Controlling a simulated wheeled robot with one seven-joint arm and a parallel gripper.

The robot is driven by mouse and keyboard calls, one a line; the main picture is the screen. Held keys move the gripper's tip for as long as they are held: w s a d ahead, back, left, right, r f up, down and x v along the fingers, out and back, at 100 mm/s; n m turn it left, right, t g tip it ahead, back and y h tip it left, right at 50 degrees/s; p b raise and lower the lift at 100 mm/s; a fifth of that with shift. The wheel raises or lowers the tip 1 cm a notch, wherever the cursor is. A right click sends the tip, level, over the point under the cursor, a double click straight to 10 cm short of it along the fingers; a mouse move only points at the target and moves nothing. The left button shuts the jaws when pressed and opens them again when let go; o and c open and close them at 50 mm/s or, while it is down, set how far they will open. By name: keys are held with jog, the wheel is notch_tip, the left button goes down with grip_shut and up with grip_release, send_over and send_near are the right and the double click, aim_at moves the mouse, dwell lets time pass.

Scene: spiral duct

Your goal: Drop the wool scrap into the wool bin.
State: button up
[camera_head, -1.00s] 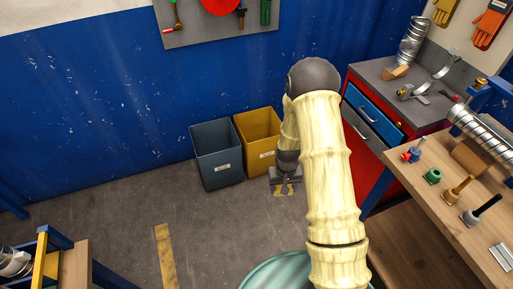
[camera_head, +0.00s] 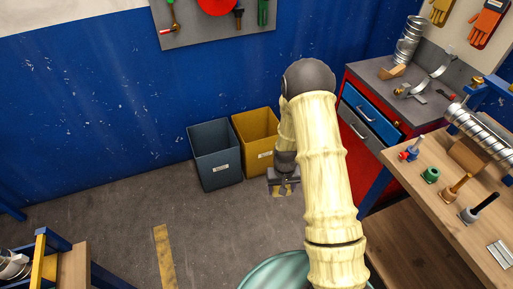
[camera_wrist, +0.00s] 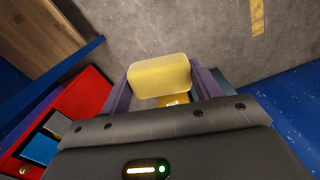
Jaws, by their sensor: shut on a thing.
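The wool scrap (camera_wrist: 160,76) is a soft-edged pale yellow block between the two fingers of my gripper (camera_wrist: 163,88), which is shut on it. In the head view my gripper (camera_head: 284,187) hangs just right of and in front of the yellow bin (camera_head: 256,150), with a bit of yellow showing below it. A grey-blue bin (camera_head: 215,168) stands left of the yellow one. Both bins are open-topped and carry small labels too small to read, so I cannot tell which is the wool bin. The yellow bin's right side is partly hidden by my arm.
The bins stand on the floor near the blue wall (camera_head: 90,110). A red tool cabinet (camera_head: 362,165) and a wooden workbench (camera_head: 460,215) with small tools are on the right. Open grey floor (camera_head: 210,230) lies in front of the bins.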

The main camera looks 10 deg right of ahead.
jog(key=s+f, duration=0.4)
jog(key=f, duration=1)
jog(key=shift+f, duration=0.3)
jog(key=shift+w, duration=0.15)
